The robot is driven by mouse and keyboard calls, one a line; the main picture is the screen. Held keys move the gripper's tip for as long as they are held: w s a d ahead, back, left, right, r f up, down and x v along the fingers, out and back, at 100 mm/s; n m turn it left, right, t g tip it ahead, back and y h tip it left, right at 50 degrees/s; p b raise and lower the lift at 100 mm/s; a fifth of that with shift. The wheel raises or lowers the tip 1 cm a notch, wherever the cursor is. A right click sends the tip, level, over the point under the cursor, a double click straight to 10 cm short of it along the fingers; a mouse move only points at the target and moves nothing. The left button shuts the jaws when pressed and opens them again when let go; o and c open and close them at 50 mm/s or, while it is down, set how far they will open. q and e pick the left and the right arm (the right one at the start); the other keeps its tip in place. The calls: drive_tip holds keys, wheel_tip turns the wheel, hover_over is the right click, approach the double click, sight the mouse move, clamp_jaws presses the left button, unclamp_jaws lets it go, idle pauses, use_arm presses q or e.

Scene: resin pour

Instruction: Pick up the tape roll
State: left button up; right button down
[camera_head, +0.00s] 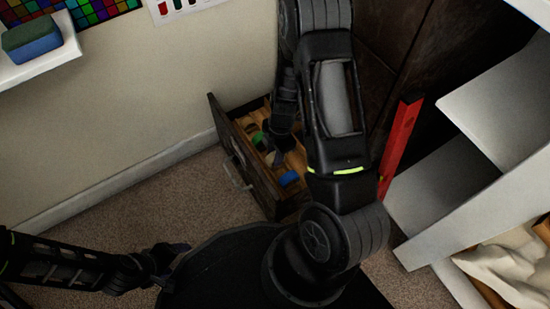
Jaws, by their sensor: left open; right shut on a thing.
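An open dark wooden drawer (239,167) stands out low at the wall, with several small things inside. Among them are a green piece (258,138) and a blue piece (289,179). I cannot tell which, if any, is the tape roll. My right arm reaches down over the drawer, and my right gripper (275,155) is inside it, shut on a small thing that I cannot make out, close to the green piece. The gripper and arm hide part of the drawer's inside. My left gripper (178,262) is open and empty, low at the left above the carpet.
A red upright bar (401,138) stands right of my arm, before a dark panel. White shelving (450,185) fills the right side, with pale cloth (505,272) below. A green-and-blue sponge (32,40) lies on a white shelf at upper left. Carpet left of the drawer is clear.

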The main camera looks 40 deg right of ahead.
idle(0.3)
wheel_tip(320, 180, up, 10)
drive_tip(key=p, duration=0.4)
drive_tip(key=shift+p, duration=0.35)
idle(0.6)
